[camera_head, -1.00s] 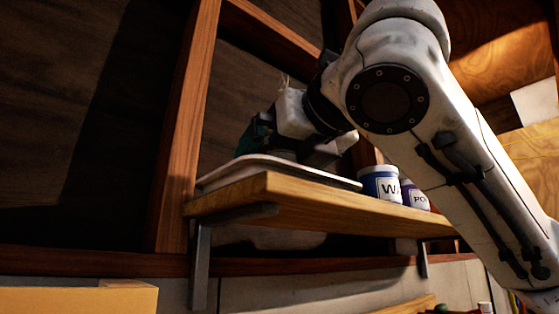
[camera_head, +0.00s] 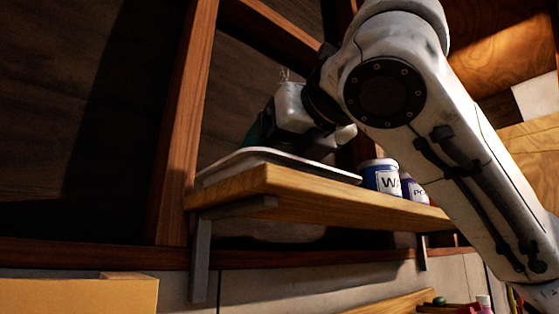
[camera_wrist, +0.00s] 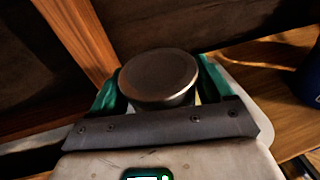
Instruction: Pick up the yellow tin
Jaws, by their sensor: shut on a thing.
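A round tin with a dull grey metal lid (camera_wrist: 160,74) sits between the green fingers of my gripper (camera_wrist: 158,92) in the wrist view. Only a sliver of pale yellow shows under the lid on the right; most of its side is hidden by my gripper. My gripper is shut on this tin. In the head view my gripper (camera_head: 262,130) is over the white tray (camera_head: 270,153), and the tin cannot be made out there. I cannot tell whether the tin touches the tray.
The tray lies on a wooden shelf (camera_head: 320,197) with metal brackets. A blue-and-white tin (camera_head: 381,177) and a purple tin (camera_head: 412,189) stand to its right. A wooden post (camera_head: 186,120) rises at the left. A cardboard-coloured box (camera_head: 80,296) is at lower left.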

